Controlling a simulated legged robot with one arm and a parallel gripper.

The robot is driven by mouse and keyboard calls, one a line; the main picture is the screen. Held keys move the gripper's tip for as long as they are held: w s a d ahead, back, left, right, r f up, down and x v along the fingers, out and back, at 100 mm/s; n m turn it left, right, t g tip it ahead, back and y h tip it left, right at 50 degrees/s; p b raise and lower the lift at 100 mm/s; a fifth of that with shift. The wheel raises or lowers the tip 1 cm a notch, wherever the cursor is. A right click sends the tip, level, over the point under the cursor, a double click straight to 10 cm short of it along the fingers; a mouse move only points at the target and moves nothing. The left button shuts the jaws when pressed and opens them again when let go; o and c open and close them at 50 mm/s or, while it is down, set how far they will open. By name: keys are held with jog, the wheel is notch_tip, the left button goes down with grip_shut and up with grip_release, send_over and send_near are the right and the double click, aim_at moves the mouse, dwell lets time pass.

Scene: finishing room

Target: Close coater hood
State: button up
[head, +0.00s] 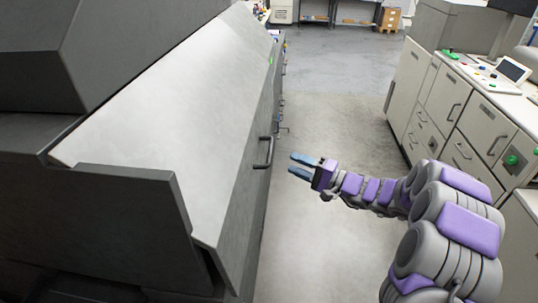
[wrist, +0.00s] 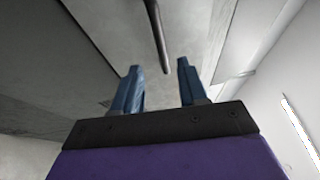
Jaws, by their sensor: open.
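The coater hood (head: 180,95) is a broad, pale grey sloping panel on the dark coater at the left of the head view. Its near lower corner stands out past the dark end plate; I cannot tell how far open it is. A dark bar handle (head: 264,153) is on its right-hand face. My gripper (head: 297,166) is open and empty, its blue fingers pointing left at the handle, a short gap to the right of it. In the wrist view the handle (wrist: 157,35) shows ahead, roughly in line with the space between the open fingers (wrist: 160,68).
Pale cabinets (head: 450,110) with drawers, handles and a control panel (head: 490,72) line the right side, close to my arm. The grey floor (head: 335,105) between coater and cabinets is clear. Cardboard boxes (head: 389,19) stand at the far end.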

aim_at(271, 151)
jog(key=x, duration=0.8)
jog(key=shift+w+r+b, duration=0.15)
jog(key=shift+r+b, duration=0.05)
jog(key=shift+b, duration=0.15)
jog(key=shift+a, duration=0.1)
jog(key=shift+c, duration=0.6)
jog(key=shift+a+f, duration=0.1)
jog(key=shift+a, duration=0.75)
jog(key=c, duration=0.5)
jog(key=shift+w, duration=0.1)
jog(key=shift+c, duration=0.5)
jog(key=shift+d, duration=0.1)
grip_shut()
jog(key=shift+d+r, duration=0.4)
jog(key=shift+d, duration=0.1)
jog(key=shift+a+f, duration=0.1)
jog(key=shift+a, duration=0.05)
